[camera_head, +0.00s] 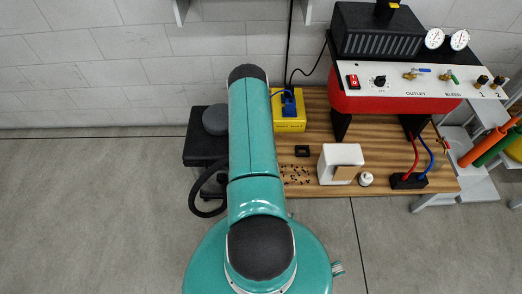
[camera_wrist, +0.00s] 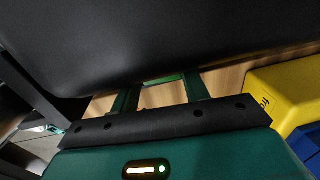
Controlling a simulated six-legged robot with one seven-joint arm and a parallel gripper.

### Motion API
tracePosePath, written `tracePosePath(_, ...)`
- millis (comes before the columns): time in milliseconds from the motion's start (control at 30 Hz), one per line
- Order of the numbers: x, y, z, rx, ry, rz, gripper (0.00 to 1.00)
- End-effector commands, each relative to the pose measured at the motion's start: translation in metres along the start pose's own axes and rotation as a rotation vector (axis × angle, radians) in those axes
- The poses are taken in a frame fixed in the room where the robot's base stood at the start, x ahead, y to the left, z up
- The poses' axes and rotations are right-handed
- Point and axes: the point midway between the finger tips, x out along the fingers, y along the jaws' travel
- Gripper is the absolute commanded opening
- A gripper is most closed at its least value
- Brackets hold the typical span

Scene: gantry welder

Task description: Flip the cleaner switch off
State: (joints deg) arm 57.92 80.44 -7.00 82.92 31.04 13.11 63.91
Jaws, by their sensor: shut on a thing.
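My gripper (camera_wrist: 160,88) shows in the wrist view as two green fingers, some distance apart, with their tips running behind a large black surface (camera_wrist: 150,40). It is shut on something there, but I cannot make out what. In the head view my own arm hides the gripper. A yellow box (camera_head: 289,124) with a blue part (camera_head: 289,102) on top stands on the bench just right of my arm; the yellow box (camera_wrist: 280,92) is also at the right of the wrist view. A red switch (camera_head: 352,81) is on the white panel. I cannot tell which switch is the cleaner's.
The wooden bench (camera_head: 405,198) carries a white block (camera_head: 338,160), a small white bottle (camera_head: 366,179) and a black block (camera_head: 408,181) with red and blue cables. A red-and-white gauge unit (camera_head: 400,104) stands behind. A black box (camera_head: 200,145) is left of my arm. The floor at left is clear.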

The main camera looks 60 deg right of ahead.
Motion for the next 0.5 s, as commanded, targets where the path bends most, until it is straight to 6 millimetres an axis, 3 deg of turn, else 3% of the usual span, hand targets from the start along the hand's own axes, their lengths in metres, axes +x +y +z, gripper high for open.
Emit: tracePosePath(500, -0.0004, 0.0024, 0.0013, 0.0, 0.003, -0.098, 0.23)
